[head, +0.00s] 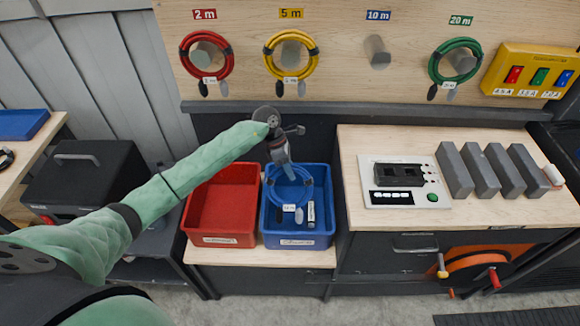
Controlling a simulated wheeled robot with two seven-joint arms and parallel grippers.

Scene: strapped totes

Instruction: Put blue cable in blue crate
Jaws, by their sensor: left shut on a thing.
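The blue cable (293,205) is a coiled loop with dark plugs and a small white tag. It hangs from my left gripper (287,172), which is shut on the top of the coil. The coil overlaps the blue crate (297,240) in the head view, within its rim outline. I cannot tell whether the coil touches the crate floor. The blue crate stands on a low wooden shelf, to the right of the red crate. My right gripper is not in view.
A red crate (220,238) stands left of the blue crate. A wooden bench (450,215) with a tester and grey blocks stands right. Red (184,57), yellow (267,57) and green (433,65) cables hang on the back board; the 10 m peg (377,51) is bare.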

